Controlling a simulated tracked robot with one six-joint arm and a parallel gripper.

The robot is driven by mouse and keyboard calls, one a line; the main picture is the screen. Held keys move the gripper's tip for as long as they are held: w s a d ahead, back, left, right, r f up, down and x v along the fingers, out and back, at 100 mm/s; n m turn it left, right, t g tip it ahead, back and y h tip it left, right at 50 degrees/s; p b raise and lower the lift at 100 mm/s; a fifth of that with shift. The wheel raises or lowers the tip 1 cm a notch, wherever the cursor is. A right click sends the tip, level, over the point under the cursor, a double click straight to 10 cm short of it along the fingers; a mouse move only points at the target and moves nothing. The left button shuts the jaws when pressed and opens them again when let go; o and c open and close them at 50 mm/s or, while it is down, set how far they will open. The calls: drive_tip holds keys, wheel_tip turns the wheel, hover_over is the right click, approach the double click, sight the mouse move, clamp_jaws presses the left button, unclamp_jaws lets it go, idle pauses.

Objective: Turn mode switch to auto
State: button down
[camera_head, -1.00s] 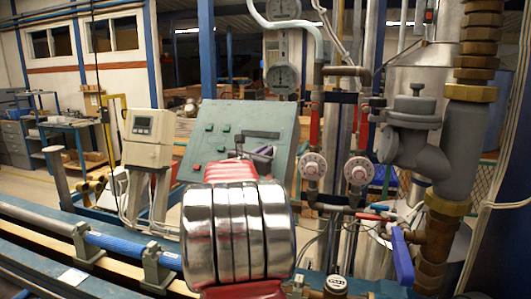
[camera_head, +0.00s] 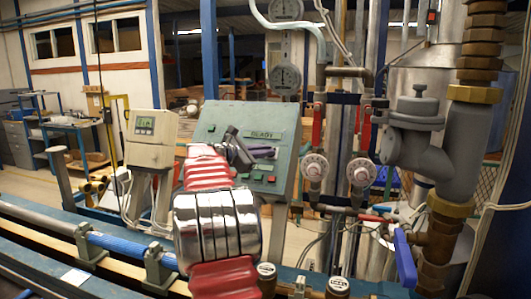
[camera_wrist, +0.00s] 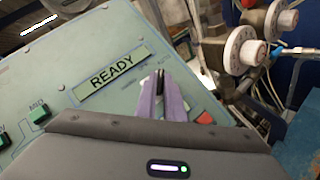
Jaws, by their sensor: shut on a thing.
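The mode switch (camera_wrist: 160,76) is a small dark knob on the sloping green panel (camera_wrist: 85,55), below the READY display in the wrist view. My gripper (camera_wrist: 161,82) has its purple fingers closed around the knob, which is mostly hidden between them. Small lettering sits on both sides of the knob, too blurred to read fully. In the head view my gripper (camera_head: 272,152) reaches the panel (camera_head: 284,120) just below the display, and the knob cannot be made out there.
The lit READY display (camera_wrist: 112,76) is just above my fingers. Green buttons (camera_wrist: 40,114) lie to the left and a red button (camera_wrist: 205,118) to the right. White round valve knobs (camera_wrist: 244,50) and pipes stand close right of the panel. A meter box (camera_head: 150,126) stands left.

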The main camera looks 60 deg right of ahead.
idle(0.4)
drive_tip(key=c, duration=1.9)
unclamp_jaws()
drive_tip(key=shift+o, duration=0.2)
drive_tip(key=v, duration=1.3)
drive_tip(key=shift+w+a+r, duration=0.15)
drive_tip(key=shift+w+a, duration=0.1)
drive_tip(key=shift+a, duration=0.05)
